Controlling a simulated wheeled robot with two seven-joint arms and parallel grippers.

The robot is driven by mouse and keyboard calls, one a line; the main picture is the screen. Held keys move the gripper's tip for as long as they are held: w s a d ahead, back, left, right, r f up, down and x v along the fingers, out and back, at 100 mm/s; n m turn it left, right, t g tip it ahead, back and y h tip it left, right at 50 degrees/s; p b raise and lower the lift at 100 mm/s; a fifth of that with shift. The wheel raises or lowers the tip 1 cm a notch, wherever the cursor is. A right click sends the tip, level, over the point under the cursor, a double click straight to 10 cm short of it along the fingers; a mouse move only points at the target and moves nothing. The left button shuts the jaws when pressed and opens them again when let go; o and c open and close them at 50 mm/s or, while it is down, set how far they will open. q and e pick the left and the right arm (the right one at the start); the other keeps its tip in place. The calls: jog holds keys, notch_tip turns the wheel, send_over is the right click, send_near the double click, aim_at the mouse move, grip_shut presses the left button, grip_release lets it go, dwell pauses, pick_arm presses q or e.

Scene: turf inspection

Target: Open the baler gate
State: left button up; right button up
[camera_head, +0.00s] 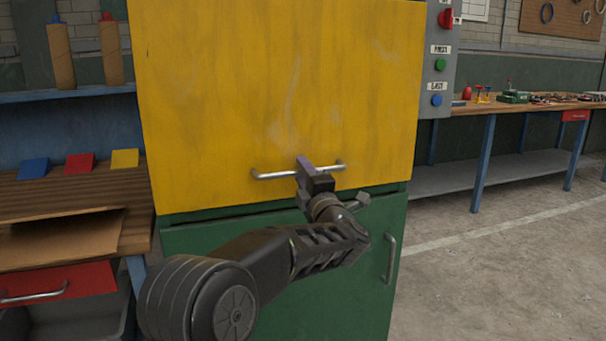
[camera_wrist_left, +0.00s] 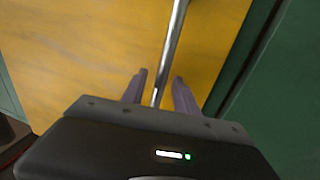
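The yellow baler gate (camera_head: 270,90) is a wide upright panel, its lower edge just above the green lower body of the baler (camera_head: 350,280). It looks closed. A horizontal metal bar handle (camera_head: 272,175) sits near its bottom edge. My left gripper (camera_head: 305,168) is at the middle of this handle. In the left wrist view the handle (camera_wrist_left: 174,40) runs between the two purple fingers of my left gripper (camera_wrist_left: 160,88), with a gap showing on each side, so the fingers are open around it. The gripper hides part of the handle in the head view. My right gripper is not in view.
A control panel (camera_head: 437,70) with red, green and blue controls stands right of the gate. The green body has a vertical handle (camera_head: 390,258). A wooden bench (camera_head: 60,200) with coloured squares is at left; a workbench (camera_head: 540,103) is at back right. The right floor is clear.

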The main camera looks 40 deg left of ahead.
pick_arm(q)
jog(key=shift+w+a, duration=0.1)
jog(key=shift+a, duration=0.05)
jog(key=shift+c, duration=0.3)
grip_shut()
dwell(1.1)
